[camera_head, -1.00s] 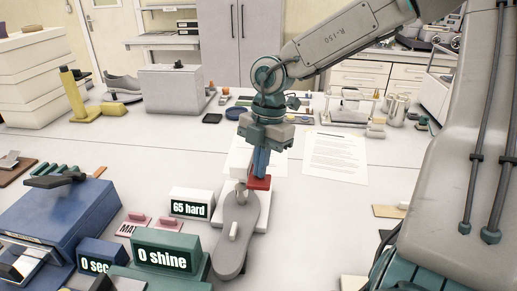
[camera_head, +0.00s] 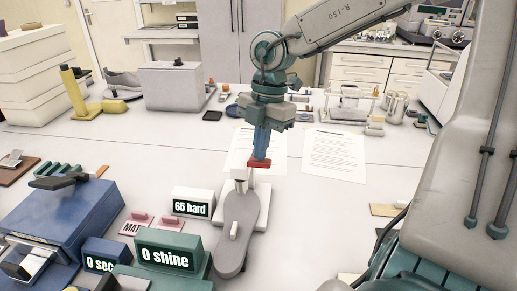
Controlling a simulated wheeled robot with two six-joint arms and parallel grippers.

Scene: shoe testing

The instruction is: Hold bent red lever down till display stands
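The red lever (camera_head: 260,163) belongs to a hardness tester with a white base (camera_head: 262,205) in the middle of the table. A grey shoe sole (camera_head: 233,247) lies on that base under the tester's head. My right gripper (camera_head: 261,155) points down from above, its blue fingers together and their tips at the top of the lever. The exact contact is too small to tell. The white display (camera_head: 191,207) left of the tester reads "65 hard". My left gripper is out of view.
A green display (camera_head: 165,258) reads "0 shine" and a blue one (camera_head: 103,256) reads "0 sec". A blue machine (camera_head: 62,217) stands at left. Paper sheets (camera_head: 335,157) lie behind the tester. The table right of the sole is largely clear.

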